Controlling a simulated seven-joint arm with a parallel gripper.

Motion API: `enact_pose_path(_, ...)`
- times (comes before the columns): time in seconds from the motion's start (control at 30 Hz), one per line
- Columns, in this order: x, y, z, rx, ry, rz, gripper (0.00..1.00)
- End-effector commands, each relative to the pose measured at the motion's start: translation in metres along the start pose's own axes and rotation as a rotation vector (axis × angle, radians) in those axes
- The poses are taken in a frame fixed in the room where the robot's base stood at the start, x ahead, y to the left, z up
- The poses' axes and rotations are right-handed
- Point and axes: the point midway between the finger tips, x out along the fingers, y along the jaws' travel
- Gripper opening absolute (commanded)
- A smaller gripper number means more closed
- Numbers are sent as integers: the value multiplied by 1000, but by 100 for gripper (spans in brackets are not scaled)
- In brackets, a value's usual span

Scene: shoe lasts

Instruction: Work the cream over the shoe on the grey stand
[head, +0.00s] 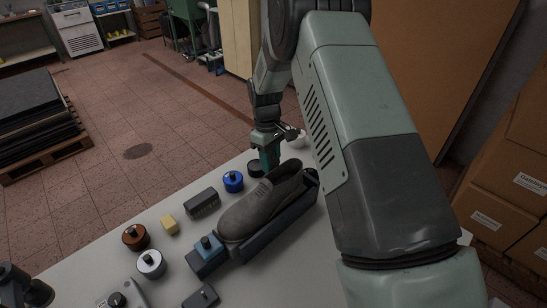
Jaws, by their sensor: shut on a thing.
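A grey-brown shoe (262,201) rests on the dark grey stand (275,229) on the table, toe toward the lower left and opening toward the upper right. My gripper (269,163) points down just behind the shoe, apart from its heel half as far as I can see. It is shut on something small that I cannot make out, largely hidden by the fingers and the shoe. A dark round tin (254,169) stands beside the fingers. I cannot tell any cream on the shoe.
Left of the shoe are a blue tin (233,181), a dark brush-like block (202,202), a yellow block (169,224), a brown tin (135,237) and a pale blue tin (150,263). A blue-topped block (208,250) stands by the toe. Cartons (510,205) are at right.

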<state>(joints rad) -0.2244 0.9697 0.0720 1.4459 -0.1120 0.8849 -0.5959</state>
Motion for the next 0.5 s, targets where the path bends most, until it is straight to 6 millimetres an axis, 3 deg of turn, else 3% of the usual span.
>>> enact_pose_path(0.5,1,-28,-4,-2,0,0,4)
